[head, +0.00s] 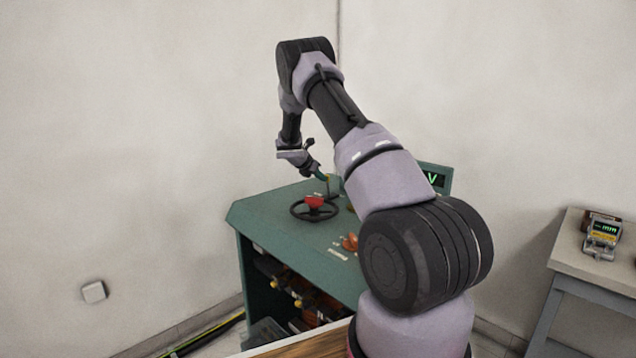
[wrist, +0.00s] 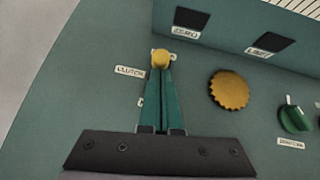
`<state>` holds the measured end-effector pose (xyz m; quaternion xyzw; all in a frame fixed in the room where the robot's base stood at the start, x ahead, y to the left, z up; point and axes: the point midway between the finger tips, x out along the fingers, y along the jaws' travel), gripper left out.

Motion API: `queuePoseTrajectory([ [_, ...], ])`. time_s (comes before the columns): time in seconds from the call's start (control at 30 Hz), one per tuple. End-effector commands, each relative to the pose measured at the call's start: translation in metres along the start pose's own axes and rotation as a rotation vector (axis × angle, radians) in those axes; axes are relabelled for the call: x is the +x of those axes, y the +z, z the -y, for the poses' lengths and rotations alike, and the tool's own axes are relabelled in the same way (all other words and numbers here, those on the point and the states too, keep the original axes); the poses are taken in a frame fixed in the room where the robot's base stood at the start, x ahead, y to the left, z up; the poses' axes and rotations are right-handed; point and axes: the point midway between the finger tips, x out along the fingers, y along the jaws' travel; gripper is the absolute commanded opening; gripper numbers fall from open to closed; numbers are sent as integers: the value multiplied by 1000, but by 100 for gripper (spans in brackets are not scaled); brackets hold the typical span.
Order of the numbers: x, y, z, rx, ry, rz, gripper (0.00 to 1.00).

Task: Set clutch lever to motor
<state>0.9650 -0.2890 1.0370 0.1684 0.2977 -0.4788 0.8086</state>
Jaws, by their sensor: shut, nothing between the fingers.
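The clutch lever shows in the wrist view as a round yellow knob (wrist: 161,57), next to a white "CLUTCH" label (wrist: 130,72) on the green panel. My gripper (wrist: 160,74) has its two green fingers together, with their tips at or just short of the knob. Whether they touch it I cannot tell. The lever's shaft and part of a label behind the knob are hidden. In the head view my gripper (head: 319,174) is low over the back of the green bench (head: 270,212), beside a small thin lever (head: 328,188).
A black handwheel with a red centre (head: 313,203) stands on the bench near my gripper. A yellow knurled dial (wrist: 229,89) and a green knob (wrist: 296,118) are right of the fingers. A side table (head: 590,258) with a meter stands at the right. My arm hides the bench's right part.

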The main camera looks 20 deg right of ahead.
Motion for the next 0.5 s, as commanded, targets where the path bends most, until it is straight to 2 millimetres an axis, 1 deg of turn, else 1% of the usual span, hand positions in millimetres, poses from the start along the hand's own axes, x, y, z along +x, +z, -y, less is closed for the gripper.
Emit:
queuePoseTrajectory([
  [0.03, 4, 9, 3, 18, 4, -44, 0],
  [0.1, 7, 16, 4, 26, 12, -108, 0],
  [0.37, 22, 34, 8, 49, 36, -327, 0],
  [0.5, 27, 38, 7, 39, 36, -330, 0],
])
